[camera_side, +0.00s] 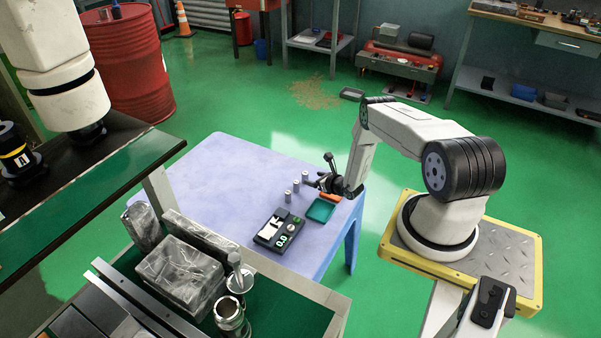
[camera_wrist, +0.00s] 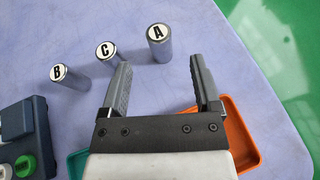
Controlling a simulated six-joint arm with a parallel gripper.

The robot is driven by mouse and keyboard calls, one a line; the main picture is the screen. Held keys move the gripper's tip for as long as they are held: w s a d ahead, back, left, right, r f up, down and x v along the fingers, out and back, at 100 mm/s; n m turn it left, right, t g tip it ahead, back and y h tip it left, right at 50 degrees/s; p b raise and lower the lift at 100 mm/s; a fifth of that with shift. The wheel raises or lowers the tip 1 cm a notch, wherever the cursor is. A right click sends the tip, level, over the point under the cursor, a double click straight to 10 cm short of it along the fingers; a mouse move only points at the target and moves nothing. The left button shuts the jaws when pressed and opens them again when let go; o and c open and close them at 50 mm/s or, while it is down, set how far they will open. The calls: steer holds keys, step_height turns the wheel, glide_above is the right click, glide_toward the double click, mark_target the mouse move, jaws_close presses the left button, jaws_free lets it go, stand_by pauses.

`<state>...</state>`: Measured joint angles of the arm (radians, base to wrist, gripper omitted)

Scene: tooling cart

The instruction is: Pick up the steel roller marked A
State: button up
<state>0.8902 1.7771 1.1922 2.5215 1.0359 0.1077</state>
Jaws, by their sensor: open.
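The steel roller marked A (camera_wrist: 160,46) stands upright on the blue-lilac table, its label facing up. In the wrist view it is beyond my gripper (camera_wrist: 160,72), roughly ahead of the gap between the fingers and apart from them. Roller C (camera_wrist: 107,53) and roller B (camera_wrist: 68,74) stand to its left. My gripper is open and empty. In the side view my gripper (camera_side: 327,170) hangs above the table's right part, close to the rollers. Three rollers show there, the nearest to the gripper at the back (camera_side: 305,177); their labels cannot be read.
An orange tray (camera_wrist: 238,138) and a teal tray (camera_side: 320,210) lie near my gripper. A dark scale (camera_side: 278,230) stands on the table (camera_side: 225,185) in front of the rollers. The table's left and back areas are clear. A cart with wrapped blocks (camera_side: 180,272) stands nearer the camera.

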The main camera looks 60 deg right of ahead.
mark_target(305, 176)
steer(key=shift+w+d+f, duration=0.1)
steer(key=shift+w+f, duration=0.05)
steer(key=shift+w, duration=0.2)
steer(key=shift+w, duration=0.1)
steer(key=shift+x, duration=2.5)
steer(key=shift+f, duration=0.2)
steer(key=shift+d, duration=0.1)
jaws_close()
